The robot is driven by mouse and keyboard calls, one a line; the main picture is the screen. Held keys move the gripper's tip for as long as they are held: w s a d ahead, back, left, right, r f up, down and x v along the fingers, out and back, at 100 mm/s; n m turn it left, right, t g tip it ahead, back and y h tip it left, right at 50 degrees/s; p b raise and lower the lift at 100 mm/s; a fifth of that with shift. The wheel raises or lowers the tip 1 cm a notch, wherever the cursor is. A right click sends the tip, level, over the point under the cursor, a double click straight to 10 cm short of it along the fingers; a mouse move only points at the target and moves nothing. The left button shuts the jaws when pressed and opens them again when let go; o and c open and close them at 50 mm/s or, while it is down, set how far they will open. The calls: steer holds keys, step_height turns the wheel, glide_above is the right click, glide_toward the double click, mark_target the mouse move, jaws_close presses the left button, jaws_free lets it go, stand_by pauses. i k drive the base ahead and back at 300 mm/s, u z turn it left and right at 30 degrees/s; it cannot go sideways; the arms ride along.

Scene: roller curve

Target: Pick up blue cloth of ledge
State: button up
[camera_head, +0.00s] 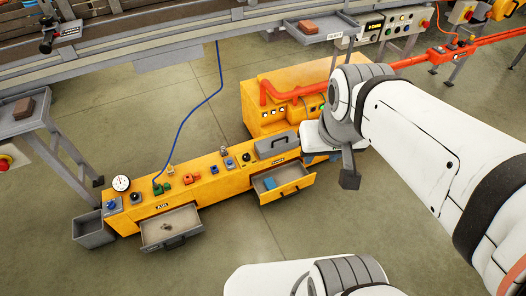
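A small blue item (270,184) lies inside the open right drawer of the low yellow cabinet; it is too small to tell whether it is cloth. A patch of blue (313,158) shows at the cabinet's right end, mostly hidden by my arm. I see no clear blue cloth on a ledge. My white arm reaches in from the right. My gripper (350,180) shows as a dark piece pointing down, just right of the cabinet; its fingers are not clear and I see nothing held.
Two drawers stand open at the cabinet's front: the left one (152,232) and the right one (296,187). A grey bin (92,240) stands at its left end. A yellow machine (262,122) with a red pipe stands behind.

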mark_target(268, 182)
steer(key=z, duration=0.05)
steer(key=i, duration=1)
steer(key=u, duration=0.1)
